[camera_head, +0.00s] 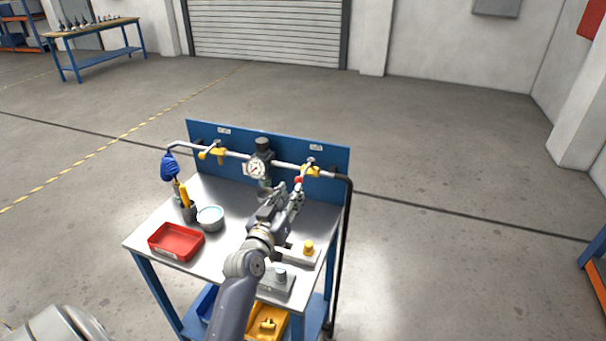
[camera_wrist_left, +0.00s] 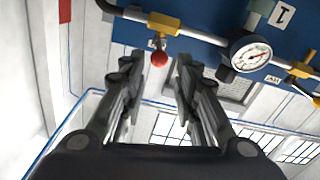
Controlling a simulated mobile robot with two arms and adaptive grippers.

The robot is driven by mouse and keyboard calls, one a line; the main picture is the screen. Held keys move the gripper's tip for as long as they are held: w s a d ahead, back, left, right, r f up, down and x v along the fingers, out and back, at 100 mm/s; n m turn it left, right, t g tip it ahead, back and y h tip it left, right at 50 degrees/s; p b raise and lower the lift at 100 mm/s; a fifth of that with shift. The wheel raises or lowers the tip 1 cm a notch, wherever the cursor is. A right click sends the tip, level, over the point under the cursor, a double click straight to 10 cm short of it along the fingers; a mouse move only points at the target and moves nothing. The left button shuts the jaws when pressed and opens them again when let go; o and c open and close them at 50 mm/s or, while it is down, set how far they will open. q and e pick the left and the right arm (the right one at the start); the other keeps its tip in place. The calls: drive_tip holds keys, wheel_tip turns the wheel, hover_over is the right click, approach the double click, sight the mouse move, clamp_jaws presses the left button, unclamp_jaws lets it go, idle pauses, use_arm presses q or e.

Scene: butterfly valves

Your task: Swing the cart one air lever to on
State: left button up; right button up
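In the head view, a pipe with a pressure gauge (camera_head: 256,167) runs along the blue back panel (camera_head: 330,158) of a cart. The right yellow valve (camera_head: 312,171) carries a lever with a red knob (camera_head: 298,181). The left yellow valve (camera_head: 212,153) has a yellow lever. My left gripper (camera_head: 292,194) is just in front of the red knob. In the left wrist view its fingers (camera_wrist_left: 157,68) are spread and empty. The red knob (camera_wrist_left: 159,58) shows between the fingertips, hanging below the yellow valve body (camera_wrist_left: 163,23). Contact cannot be told. My right gripper is out of view.
The cart top (camera_head: 140,240) holds a red tray (camera_head: 176,241), a bowl (camera_head: 210,218), a cup with a yellow-handled tool (camera_head: 187,205) and blocks with a yellow knob (camera_head: 308,247). A black hose (camera_head: 342,250) runs down the right side. The floor around is clear.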

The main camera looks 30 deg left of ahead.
sight(303, 172)
use_arm(q)
drive_tip(key=p+x, duration=0.1)
drive_tip(key=x, duration=0.9)
drive_tip(key=shift+w+d, duration=0.1)
drive_tip(key=shift+w, duration=0.15)
clamp_jaws()
